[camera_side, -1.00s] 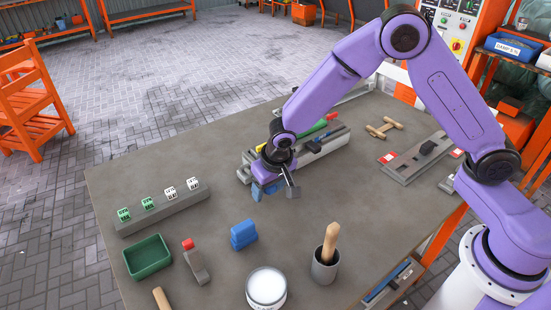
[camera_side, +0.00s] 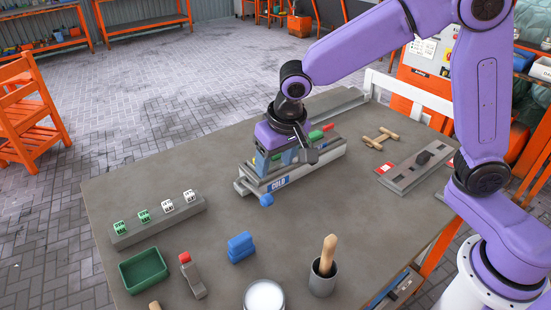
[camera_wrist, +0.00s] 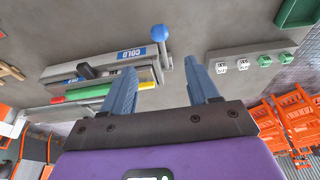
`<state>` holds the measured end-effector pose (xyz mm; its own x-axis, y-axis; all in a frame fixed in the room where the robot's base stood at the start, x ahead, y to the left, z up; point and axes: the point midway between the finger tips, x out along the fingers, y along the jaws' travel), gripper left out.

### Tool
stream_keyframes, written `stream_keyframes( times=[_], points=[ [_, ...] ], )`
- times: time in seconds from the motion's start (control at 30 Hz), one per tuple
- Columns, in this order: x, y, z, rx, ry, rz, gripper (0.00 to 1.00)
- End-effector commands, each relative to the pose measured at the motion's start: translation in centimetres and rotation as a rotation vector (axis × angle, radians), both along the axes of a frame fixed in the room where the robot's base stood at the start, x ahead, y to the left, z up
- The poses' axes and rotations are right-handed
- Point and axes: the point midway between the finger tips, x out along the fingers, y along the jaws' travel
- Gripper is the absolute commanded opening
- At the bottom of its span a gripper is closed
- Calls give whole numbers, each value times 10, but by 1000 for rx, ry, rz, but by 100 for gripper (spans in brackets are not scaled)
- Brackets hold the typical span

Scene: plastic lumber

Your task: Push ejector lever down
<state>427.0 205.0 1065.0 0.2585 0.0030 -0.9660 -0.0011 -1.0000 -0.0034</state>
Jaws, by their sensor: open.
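A grey moulding unit marked COLD (camera_side: 316,171) lies along the table. At its left end a grey lever with a blue ball knob (camera_side: 266,199) sticks out; in the wrist view the knob (camera_wrist: 159,33) tops a grey shaft. Which part is the ejector lever is not labelled; this lever looks the likeliest. My gripper (camera_side: 275,160) is over the left part of the unit with its blue fingers pointing down. In the wrist view my gripper (camera_wrist: 162,70) is open, with the lever shaft seen beyond the gap between the fingertips. Contact cannot be told.
A grey block with several dice (camera_side: 159,218), a green tray (camera_side: 143,270), a red-topped grey piece (camera_side: 193,276), blue blocks (camera_side: 240,247) and a cup with a wooden handle (camera_side: 324,275) stand in front. A grey fixture (camera_side: 411,171) lies right. Bare table separates them.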

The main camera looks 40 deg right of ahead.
Motion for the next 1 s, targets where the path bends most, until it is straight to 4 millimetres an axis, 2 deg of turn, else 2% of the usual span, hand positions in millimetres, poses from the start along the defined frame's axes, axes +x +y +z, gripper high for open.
stream_keyframes(
  times=[0.27, 0.4, 0.43, 0.47, 0.67, 1.0],
  points=[
    [0, 0, 1, 0, 0, 0, 60],
    [1, 0, 2, -9, 3, 22, 14],
    [2, 0, 2, -16, 6, 39, 4],
    [3, 0, 2, -23, 10, 60, 0],
    [12, 3, 9, -111, 56, 332, 0],
    [26, 8, 24, -230, 170, 919, 0]
  ],
)
